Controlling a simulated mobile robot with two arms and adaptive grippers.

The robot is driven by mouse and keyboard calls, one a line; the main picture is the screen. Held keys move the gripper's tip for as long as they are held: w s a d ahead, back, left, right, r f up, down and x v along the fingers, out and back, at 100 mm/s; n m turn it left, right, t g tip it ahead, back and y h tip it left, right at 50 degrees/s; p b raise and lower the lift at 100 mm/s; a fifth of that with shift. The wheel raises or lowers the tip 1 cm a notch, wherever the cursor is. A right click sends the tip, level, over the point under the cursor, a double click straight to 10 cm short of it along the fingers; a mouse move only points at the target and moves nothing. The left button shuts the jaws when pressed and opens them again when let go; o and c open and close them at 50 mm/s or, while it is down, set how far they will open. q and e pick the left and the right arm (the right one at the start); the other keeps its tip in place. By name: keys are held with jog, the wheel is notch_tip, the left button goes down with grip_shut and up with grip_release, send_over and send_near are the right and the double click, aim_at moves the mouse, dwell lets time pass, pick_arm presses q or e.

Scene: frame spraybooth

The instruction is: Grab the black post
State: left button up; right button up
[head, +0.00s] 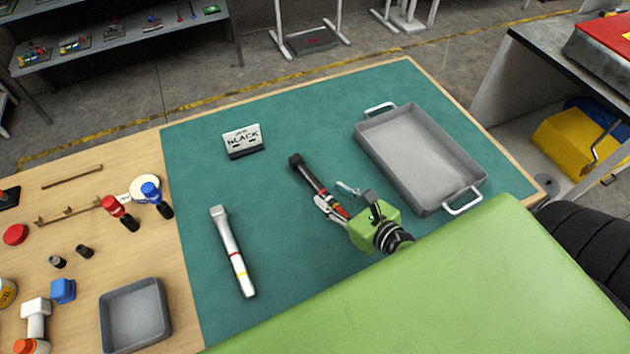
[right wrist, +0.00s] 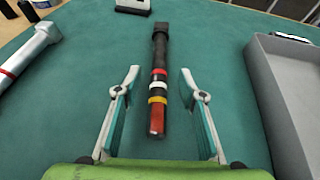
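The black post (head: 308,174) lies on the green mat, with a thicker head at its far end and red, white and yellow bands near its close end. In the right wrist view the black post (right wrist: 160,75) lies between the spread fingers. My right gripper (head: 336,198) is open around the banded end, with a gap on both sides; it also shows in the right wrist view (right wrist: 164,97). I cannot tell its exact height over the mat. A silver post (head: 231,250) lies to the left. A sign reading BLACK (head: 243,141) stands behind. My left gripper is not in view.
A grey tray with white handles (head: 420,159) sits to the right of the black post. A small grey tray (head: 135,316), red and blue tools and small parts are on the wood at left. The green mat (head: 280,270) between the posts is clear.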

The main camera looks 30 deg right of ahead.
aim_at(322, 189)
jog(key=shift+w+f, duration=0.2)
jog(key=shift+w, duration=0.4)
jog(key=shift+w+a+f, duration=0.1)
jog(key=shift+w, duration=0.1)
jog(key=shift+w+a+f+p, duration=0.2)
jog(key=shift+w+p, duration=0.15)
jog(key=shift+w, duration=0.3)
jog(key=x, duration=0.3)
jog(key=shift+w+f+p, duration=0.1)
jog(key=shift+f+p, duration=0.15)
jog(key=shift+p, duration=0.05)
jog(key=shift+w+f, duration=0.1)
jog(key=shift+w, duration=0.15)
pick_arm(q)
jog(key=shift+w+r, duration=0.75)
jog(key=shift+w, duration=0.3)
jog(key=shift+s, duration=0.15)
pick_arm(e)
grip_shut()
